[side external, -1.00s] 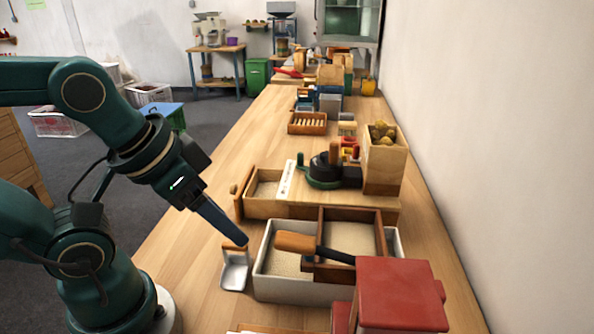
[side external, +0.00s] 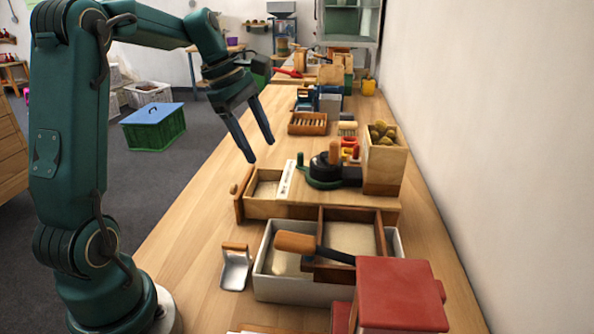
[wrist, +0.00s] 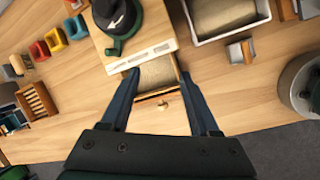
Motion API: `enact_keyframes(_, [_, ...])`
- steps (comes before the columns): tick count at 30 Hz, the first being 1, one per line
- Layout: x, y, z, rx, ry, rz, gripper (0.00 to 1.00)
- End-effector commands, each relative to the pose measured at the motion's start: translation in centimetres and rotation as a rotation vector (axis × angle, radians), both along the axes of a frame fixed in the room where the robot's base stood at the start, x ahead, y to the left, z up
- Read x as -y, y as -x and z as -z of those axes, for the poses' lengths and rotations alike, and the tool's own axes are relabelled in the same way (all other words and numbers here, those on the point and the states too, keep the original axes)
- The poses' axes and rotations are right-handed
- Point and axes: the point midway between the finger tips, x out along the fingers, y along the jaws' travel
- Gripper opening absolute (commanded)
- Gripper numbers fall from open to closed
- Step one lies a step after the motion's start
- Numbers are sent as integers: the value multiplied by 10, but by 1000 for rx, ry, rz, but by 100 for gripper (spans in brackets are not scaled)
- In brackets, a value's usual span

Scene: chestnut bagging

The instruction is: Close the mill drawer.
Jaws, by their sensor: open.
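The mill drawer (side external: 264,186) stands pulled out of the wooden mill base (side external: 340,206), toward the table's left edge in the side view. Pale meal lies inside it. Its front carries a round wooden knob (side external: 233,188), which also shows in the wrist view (wrist: 161,105). The dark mill with a green handle (side external: 325,170) sits on the base. My gripper (side external: 262,152) is open and empty, in the air above and behind the drawer. In the wrist view its fingers reach down on either side of the drawer (wrist: 156,74), with the knob between them; I cannot see contact.
A wooden bin of chestnuts (side external: 385,172) stands at right.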

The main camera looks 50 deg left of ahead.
Motion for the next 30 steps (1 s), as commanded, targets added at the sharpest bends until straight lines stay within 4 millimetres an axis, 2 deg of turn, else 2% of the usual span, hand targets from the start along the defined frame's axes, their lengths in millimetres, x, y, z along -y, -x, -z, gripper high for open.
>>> enact_keyframes(1, [-24, -1, 14, -28, 46, -91, 62])
enact_keyframes(3, [-50, 1, 29, -52, 102, -196, 62])
enact_keyframes(6, [-82, 9, 53, -81, 161, -303, 62])
enact_keyframes(10, [-108, 25, 78, -113, 212, -389, 62])
enact_keyframes(15, [-117, 37, 93, -133, 242, -436, 62])
enact_keyframes(24, [-106, 27, 125, -133, 241, -432, 62])
enact_keyframes(30, [-103, 24, 136, -132, 237, -432, 62])
